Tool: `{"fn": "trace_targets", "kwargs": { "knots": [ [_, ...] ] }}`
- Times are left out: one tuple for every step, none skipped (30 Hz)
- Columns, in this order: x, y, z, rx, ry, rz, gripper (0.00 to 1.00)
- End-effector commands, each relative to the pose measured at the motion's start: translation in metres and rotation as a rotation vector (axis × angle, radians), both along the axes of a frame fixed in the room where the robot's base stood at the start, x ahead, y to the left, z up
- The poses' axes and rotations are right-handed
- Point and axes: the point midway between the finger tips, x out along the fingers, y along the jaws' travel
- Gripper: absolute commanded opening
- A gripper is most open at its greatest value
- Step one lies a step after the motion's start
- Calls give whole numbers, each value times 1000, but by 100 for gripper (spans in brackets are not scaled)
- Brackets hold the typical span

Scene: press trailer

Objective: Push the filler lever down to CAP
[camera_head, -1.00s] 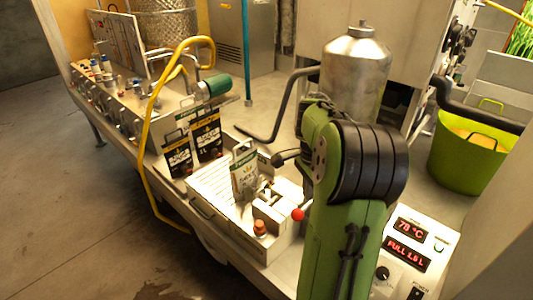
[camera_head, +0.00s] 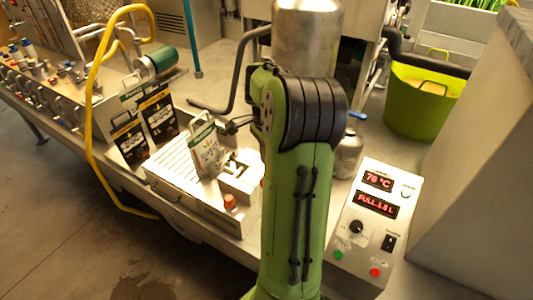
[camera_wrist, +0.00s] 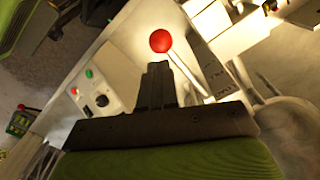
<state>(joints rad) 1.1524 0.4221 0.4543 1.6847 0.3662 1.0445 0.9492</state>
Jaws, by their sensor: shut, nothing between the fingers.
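The filler lever shows in the wrist view as a thin pale rod (camera_wrist: 187,73) with a red ball knob (camera_wrist: 161,41). My gripper (camera_wrist: 156,68) is shut and empty, its dark fingertips just below the knob in that picture and beside the rod. I cannot tell whether they touch. My arm hides the knob and my fingertips there.
A control panel (camera_head: 365,225) reading 78 °C and FULL 1.5 L stands right of my arm. A metal tank (camera_head: 307,38) is behind the arm, and a small metal bottle (camera_head: 348,150) is beside it. Dark pouches (camera_head: 158,112) stand at the left near a yellow hose (camera_head: 92,120).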

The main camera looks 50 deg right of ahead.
Motion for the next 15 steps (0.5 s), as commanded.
{"fn": "trace_targets", "kwargs": {
  "knots": [
    [0,0,-5,0,0,0,0],
    [0,0,-6,0,0,1,0],
    [0,0,-8,0,0,1,0],
    [0,0,-10,0,0,1,0],
    [0,0,-11,0,0,1,0],
    [0,0,-13,0,0,1,0],
    [0,0,-15,0,0,1,0],
    [0,0,-16,0,0,1,0],
    [0,0,-18,0,-1,1,0],
    [0,0,-20,0,0,1,0],
    [0,0,-21,0,0,0,0],
    [0,0,-23,0,0,0,0],
    [0,0,-25,0,0,0,0],
    [0,0,-26,0,0,0,0],
    [0,0,-28,0,0,0,0]
  ]
}}
